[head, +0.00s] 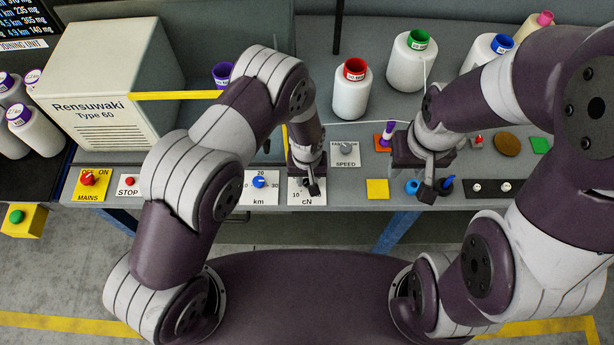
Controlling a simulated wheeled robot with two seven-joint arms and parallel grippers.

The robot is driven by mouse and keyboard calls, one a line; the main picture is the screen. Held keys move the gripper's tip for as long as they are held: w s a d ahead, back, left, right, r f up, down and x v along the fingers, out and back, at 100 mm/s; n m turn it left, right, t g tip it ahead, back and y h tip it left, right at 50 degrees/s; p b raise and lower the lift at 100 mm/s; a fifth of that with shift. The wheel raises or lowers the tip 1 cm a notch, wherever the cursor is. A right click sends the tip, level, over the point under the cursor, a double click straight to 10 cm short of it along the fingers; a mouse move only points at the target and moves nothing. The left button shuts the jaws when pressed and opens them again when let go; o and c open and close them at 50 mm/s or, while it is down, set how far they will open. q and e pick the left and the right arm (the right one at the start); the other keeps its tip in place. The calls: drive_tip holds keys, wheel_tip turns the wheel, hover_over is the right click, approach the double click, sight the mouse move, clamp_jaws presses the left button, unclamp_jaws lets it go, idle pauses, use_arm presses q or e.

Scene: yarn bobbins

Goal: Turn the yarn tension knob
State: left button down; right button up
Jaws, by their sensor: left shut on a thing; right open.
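The white cN panel (306,202) is on the front edge of the machine table, with a "10" mark visible. My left gripper (312,187) reaches down onto this panel and is shut on its knob. The knob itself is hidden behind the fingers, so its pointer cannot be read. My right gripper (427,185) is open above the table edge, between the blue parts to the right of the yellow square. I cannot tell whether it touches anything.
The blue km knob (259,182) is left of the cN panel, and the grey SPEED knob (346,150) is behind it to the right. A red-topped bobbin (351,90) and a green-topped bobbin (411,62) stand behind. A yellow square (377,189) lies between my grippers.

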use_arm(q)
drive_tip(key=m+b, duration=0.2)
drive_tip(key=m, duration=0.2)
drive_tip(key=shift+f, duration=0.1)
drive_tip(key=m+b, duration=0.1)
drive_tip(key=m, duration=0.3)
drive_tip(key=shift+m, duration=0.3)
drive_tip(key=m+b, duration=0.1)
drive_tip(key=m, duration=0.3)
drive_tip(key=m+b, duration=0.1)
drive_tip(key=m, duration=0.4)
drive_tip(key=shift+w, duration=0.1)
idle(0.5)
drive_tip(key=c, duration=0.9)
unclamp_jaws()
